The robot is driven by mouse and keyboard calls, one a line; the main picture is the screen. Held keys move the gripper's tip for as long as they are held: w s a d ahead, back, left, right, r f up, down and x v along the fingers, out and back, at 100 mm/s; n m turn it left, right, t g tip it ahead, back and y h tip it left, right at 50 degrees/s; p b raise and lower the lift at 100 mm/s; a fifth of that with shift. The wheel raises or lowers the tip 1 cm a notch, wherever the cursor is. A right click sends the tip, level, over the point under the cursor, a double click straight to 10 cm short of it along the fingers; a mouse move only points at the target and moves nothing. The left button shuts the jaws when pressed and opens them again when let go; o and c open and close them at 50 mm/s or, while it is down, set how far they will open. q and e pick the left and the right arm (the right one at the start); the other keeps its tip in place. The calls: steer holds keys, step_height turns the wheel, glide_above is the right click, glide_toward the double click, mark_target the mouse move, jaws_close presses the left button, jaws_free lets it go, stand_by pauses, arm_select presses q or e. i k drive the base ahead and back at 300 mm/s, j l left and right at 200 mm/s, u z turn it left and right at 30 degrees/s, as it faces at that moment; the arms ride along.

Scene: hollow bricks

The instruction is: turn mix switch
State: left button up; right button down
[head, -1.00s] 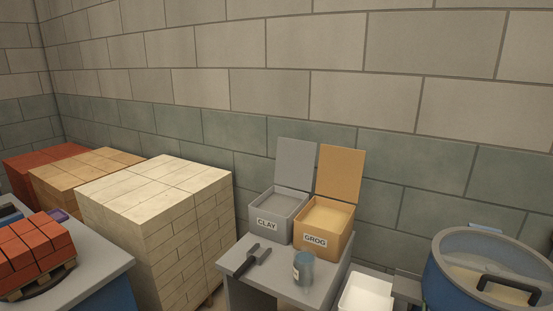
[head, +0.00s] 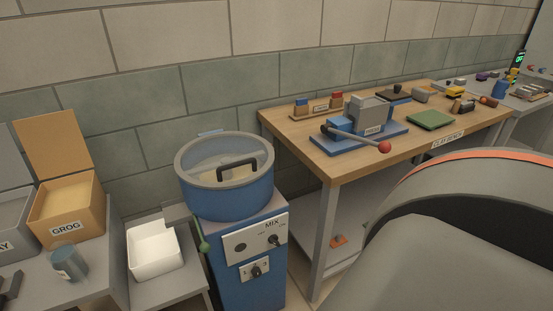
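The blue mixer (head: 248,285) stands in the lower middle of the head view, with a round drum (head: 226,185) and a clear lid with a dark handle on top. A pale panel on its front is labelled MIX and carries the mix switch (head: 277,240), a small dark knob. A second dark knob (head: 257,271) sits on a smaller plate below it, with numbers beside it. A green-tipped lever (head: 202,236) is on the mixer's left side. Neither gripper's fingers show. A large grey arm part of mine fills the lower right.
A wooden clay bench (head: 440,121) with a blue press (head: 355,135) and small tools stands right of the mixer. Left are a white bin (head: 152,252), an orange GROG box (head: 68,210) and a grey-blue cup (head: 67,262). The block wall is behind.

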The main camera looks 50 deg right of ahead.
mark_target(273, 238)
steer(key=z, duration=1.25)
